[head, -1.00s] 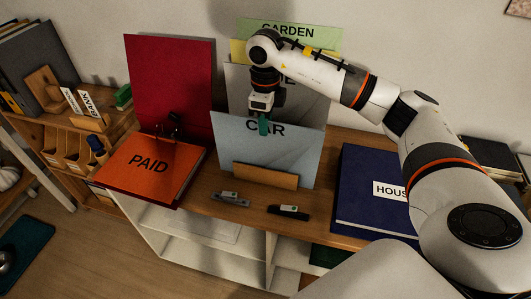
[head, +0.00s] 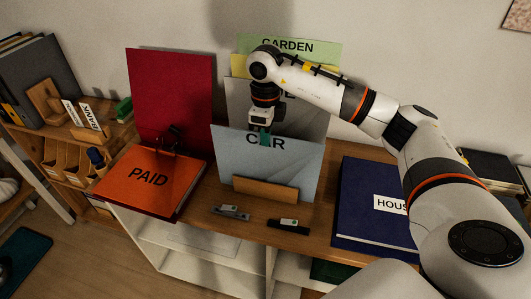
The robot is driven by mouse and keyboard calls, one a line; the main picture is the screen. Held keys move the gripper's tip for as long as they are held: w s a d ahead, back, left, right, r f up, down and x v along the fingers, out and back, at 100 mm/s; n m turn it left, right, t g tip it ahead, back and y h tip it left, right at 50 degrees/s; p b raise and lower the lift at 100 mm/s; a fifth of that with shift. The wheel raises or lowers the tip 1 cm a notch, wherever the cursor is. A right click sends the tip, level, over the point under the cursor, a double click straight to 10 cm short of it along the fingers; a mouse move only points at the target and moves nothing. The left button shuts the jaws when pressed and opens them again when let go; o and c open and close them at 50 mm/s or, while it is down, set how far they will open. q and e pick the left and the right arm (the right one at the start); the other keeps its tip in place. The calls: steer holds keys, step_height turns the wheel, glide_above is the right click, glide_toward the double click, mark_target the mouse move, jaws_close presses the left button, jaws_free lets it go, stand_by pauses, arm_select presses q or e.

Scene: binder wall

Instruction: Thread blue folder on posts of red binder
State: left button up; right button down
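The red binder stands open on the cabinet top at the left, its red cover (head: 172,95) upright against the wall. An orange sheet marked PAID (head: 150,180) lies on its near side, and dark posts (head: 172,140) show at the fold. The light blue folder marked CAR (head: 262,163) stands upright in a wooden holder (head: 265,190), in front of grey, yellow and green folders. My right gripper (head: 265,138) points down at the blue folder's top edge, over the CAR lettering. Its fingertips are small, and whether they are closed on the folder is unclear. My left gripper is out of view.
A dark blue binder marked HOUSE (head: 375,205) lies to the right. Two small tools, one grey (head: 231,213) and one black (head: 288,226), lie in front of the holder. A wooden organizer (head: 75,165) stands at the left.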

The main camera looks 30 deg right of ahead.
steer(key=shift+r+p, duration=0.3)
steer(key=shift+r, duration=0.1)
steer(key=shift+r+b, duration=0.35)
steer(key=shift+b, duration=0.05)
step_height(320, 180, up, 8)
steer(key=shift+r+b, duration=0.1)
steer(key=shift+b, duration=0.5)
steer(key=shift+r, duration=0.45)
